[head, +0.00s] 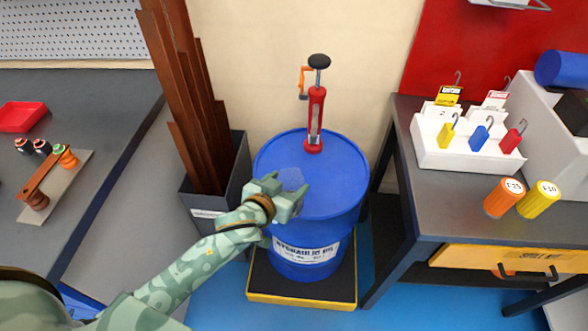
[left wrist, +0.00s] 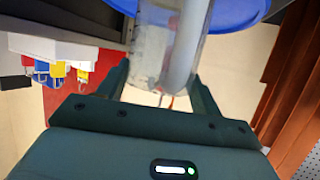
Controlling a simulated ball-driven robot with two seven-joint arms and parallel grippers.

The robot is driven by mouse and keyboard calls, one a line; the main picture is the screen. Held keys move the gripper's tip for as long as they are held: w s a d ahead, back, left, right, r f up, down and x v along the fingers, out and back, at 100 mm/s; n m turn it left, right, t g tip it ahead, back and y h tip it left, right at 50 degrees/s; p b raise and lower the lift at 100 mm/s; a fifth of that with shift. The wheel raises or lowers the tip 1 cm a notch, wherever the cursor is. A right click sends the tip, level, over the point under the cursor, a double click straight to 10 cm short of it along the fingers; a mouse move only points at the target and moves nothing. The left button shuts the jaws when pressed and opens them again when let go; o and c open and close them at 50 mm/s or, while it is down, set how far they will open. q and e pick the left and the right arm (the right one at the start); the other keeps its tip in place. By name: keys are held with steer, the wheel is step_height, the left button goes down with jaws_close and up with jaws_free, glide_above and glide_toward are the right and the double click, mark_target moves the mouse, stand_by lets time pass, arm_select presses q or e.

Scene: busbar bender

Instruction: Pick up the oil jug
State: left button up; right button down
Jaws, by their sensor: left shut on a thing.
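The oil jug (head: 292,178) is a clear, see-through vessel at the top of the blue drum, mostly hidden behind my left gripper (head: 284,194) in the head view. In the left wrist view the jug (left wrist: 152,50) stands between the two dark fingers, with a pale upright part inside or behind it. My left gripper is shut on the jug. I cannot tell whether the jug touches the drum lid. My right gripper is not in view.
The blue drum (head: 335,170) carries a red hand pump (head: 315,115) and stands on a yellow-edged black pallet (head: 265,285). A bin of brown bars (head: 240,160) is at its left. A grey bench (head: 430,190) with a white lock tray (head: 435,150) is at its right.

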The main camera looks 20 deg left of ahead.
arm_select(q)
steer(key=shift+s+a+p, duration=0.2)
steer(key=shift+s+p, duration=0.2)
steer(key=shift+s, duration=1.9)
steer(key=shift+r, duration=0.1)
